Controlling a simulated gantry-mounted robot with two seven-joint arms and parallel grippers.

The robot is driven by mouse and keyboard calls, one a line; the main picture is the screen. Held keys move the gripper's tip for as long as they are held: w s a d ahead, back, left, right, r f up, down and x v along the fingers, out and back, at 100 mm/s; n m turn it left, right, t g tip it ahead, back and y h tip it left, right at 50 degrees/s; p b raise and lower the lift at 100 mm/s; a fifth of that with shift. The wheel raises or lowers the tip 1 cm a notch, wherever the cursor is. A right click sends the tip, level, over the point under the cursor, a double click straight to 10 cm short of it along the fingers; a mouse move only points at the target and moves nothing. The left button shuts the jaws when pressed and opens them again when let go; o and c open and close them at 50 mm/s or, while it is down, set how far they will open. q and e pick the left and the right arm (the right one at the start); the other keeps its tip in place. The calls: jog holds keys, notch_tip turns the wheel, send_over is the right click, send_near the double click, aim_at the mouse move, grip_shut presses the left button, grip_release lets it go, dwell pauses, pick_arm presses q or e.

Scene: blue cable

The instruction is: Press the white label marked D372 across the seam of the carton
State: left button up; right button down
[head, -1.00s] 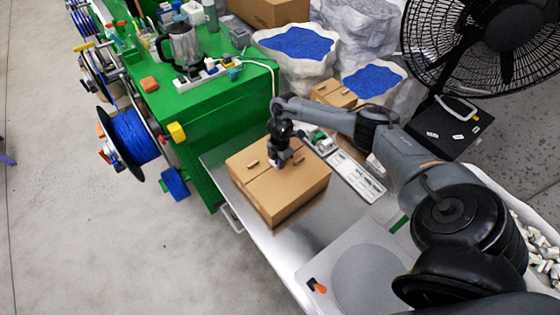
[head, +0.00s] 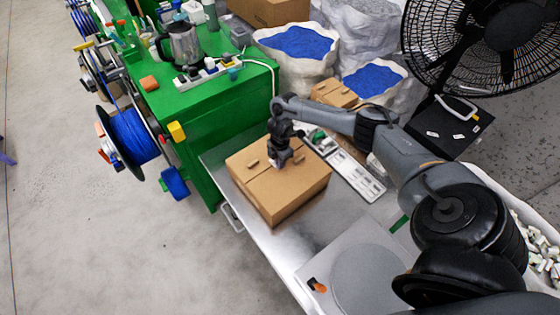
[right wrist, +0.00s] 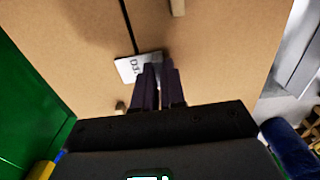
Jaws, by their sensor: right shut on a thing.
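The carton (head: 290,202) is a closed brown box on the metal table, with a dark seam (right wrist: 129,25) running along its top. My right gripper (head: 277,162) is over the middle of the carton top, pointing down. In the right wrist view its fingers (right wrist: 157,70) are close together on the white label (right wrist: 126,70). The label lies at the end of the visible seam line, at or just above the carton top; I cannot tell whether it touches. Only the start of its print, "D3", shows; the fingers hide the rest. My left gripper is not in view.
Small tan blocks (head: 253,164) stick up from the carton top. A grey tray (head: 358,178) and a smaller carton (head: 335,93) lie behind it. A green bench (head: 205,110) stands at left. A round grey plate (head: 370,278) is at the table's near end.

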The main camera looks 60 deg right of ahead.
dwell(0.4)
jog(key=shift+f, duration=0.1)
dwell(0.4)
jog(key=c, duration=1)
grip_release()
jog(key=shift+r+p, duration=0.2)
jog(key=shift+p, duration=0.1)
notch_tip(320, 180, up, 3)
jog(key=p, duration=0.3)
jog(key=shift+r, duration=0.1)
jog(key=shift+r+p, duration=1.75)
jog(key=shift+p, duration=0.15)
